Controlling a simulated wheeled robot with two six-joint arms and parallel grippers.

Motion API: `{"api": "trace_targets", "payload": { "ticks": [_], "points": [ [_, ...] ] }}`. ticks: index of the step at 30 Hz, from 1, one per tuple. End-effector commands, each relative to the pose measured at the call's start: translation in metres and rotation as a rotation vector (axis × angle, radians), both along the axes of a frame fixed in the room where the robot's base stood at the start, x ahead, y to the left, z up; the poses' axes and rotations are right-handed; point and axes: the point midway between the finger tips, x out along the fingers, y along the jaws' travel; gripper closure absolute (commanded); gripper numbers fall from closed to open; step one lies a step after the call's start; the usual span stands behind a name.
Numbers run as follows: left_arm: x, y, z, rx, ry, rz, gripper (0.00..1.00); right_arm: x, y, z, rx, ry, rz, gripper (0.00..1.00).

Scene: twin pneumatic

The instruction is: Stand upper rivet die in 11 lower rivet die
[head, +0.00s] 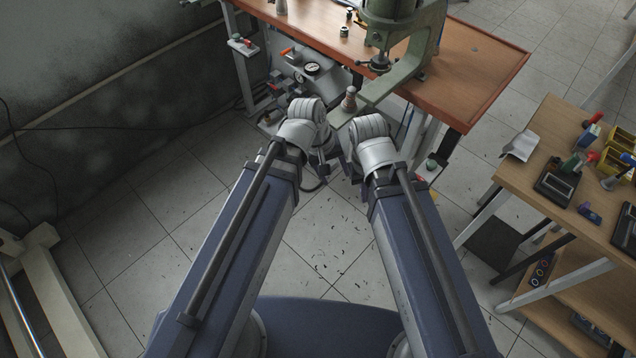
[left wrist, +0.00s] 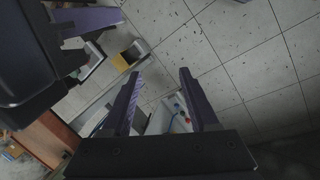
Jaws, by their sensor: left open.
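A small stepped metal piece (head: 349,100), which may be a rivet die, stands upright on the end of the green press's lower arm (head: 377,90). Small dark cylindrical pieces (head: 344,31) stand on the bench beside the press. I cannot tell which is the upper or the lower rivet die. My left gripper (head: 323,170) hangs below and in front of the bench. In the left wrist view its purple fingers (left wrist: 160,75) are apart with nothing between them. My right gripper (head: 356,178) is mostly hidden behind its own wrist, close to the left one.
The green press (head: 393,35) stands on the brown workbench (head: 470,80). A second wooden table (head: 530,155) with tools and yellow bins stands at the right. The tiled floor between is clear apart from scattered shavings.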

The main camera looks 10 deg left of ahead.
Motion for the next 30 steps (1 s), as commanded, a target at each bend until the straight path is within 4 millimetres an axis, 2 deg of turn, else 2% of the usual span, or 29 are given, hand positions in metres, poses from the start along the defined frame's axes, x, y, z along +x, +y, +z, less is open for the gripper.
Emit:
{"api": "trace_targets", "payload": {
  "ticks": [1,3,6,9,14,30],
  "points": [
    [-0.015,0.004,-0.004,0.086,-0.009,-0.148,0.4,0.0,0.0,0.0,0.0,0.0,0.0,1.0],
    [-0.027,0.013,-0.008,0.189,-0.011,-0.328,0.4,0.0,0.0,0.0,0.0,0.0,0.0,1.0],
    [-0.039,0.024,-0.009,0.296,-0.003,-0.519,0.4,0.0,0.0,0.0,0.0,0.0,0.0,1.0],
    [-0.046,0.032,-0.008,0.358,0.009,-0.634,0.4,0.0,0.0,0.0,0.0,0.0,0.0,1.0],
    [-0.048,0.036,-0.008,0.389,0.018,-0.694,0.4,0.0,0.0,0.0,0.0,0.0,0.0,1.0],
    [-0.047,0.036,-0.008,0.386,0.016,-0.689,0.4,0.0,0.0,0.0,0.0,0.0,0.0,1.0]
  ]
}}
